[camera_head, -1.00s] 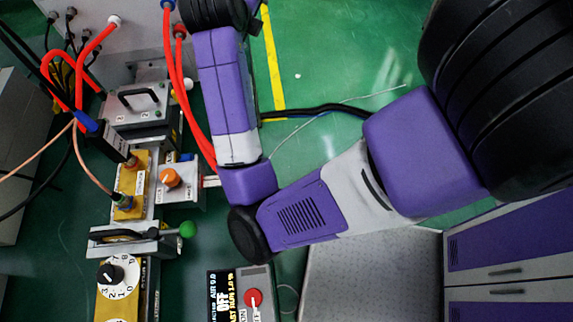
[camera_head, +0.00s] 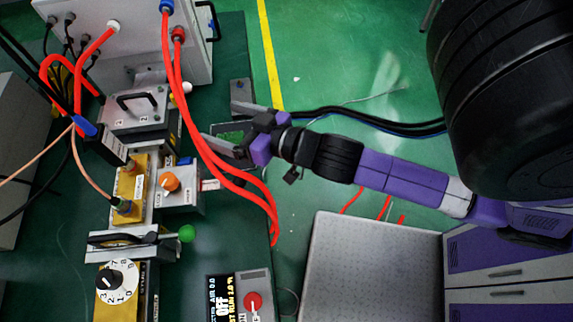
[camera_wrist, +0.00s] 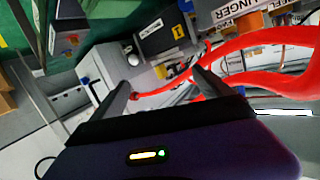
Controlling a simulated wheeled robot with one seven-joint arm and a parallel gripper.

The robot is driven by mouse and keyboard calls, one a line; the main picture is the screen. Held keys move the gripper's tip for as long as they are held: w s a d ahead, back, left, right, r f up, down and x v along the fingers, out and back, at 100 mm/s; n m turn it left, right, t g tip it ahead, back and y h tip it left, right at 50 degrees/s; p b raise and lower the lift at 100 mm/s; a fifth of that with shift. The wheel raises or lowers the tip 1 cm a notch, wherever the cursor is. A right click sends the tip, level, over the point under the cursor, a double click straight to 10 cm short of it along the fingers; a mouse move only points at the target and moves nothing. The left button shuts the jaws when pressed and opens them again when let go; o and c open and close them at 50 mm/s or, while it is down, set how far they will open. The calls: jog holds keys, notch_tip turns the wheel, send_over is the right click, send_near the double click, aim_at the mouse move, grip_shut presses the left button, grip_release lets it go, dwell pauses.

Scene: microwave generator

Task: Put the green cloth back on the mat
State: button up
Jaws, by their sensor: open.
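My gripper (camera_head: 224,124) is open, its two fingers spread wide and pointing left in the head view. A small green patterned patch (camera_head: 231,131) shows between and beyond the fingers, on a dark surface beside the bench equipment; it may be the green cloth, but I cannot tell for sure. In the wrist view my gripper (camera_wrist: 163,80) is open with nothing seen held in it. I cannot make out a separate mat; the dark green bench surface (camera_head: 218,232) lies under the equipment.
Red hoses (camera_head: 215,175) hang in a loop close to my gripper, and cross in front of the fingers in the wrist view. An orange-knobbed box (camera_head: 178,190) and a green-balled lever (camera_head: 187,233) stand near. A grey cart top (camera_head: 370,270) is clear at lower right.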

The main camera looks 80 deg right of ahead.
jog(key=s+a+n+y, duration=0.4)
jog(key=s+a, duration=1.1)
jog(key=shift+s+a+n, duration=0.15)
jog(key=shift+s+n, duration=0.2)
jog(key=shift+n, duration=0.05)
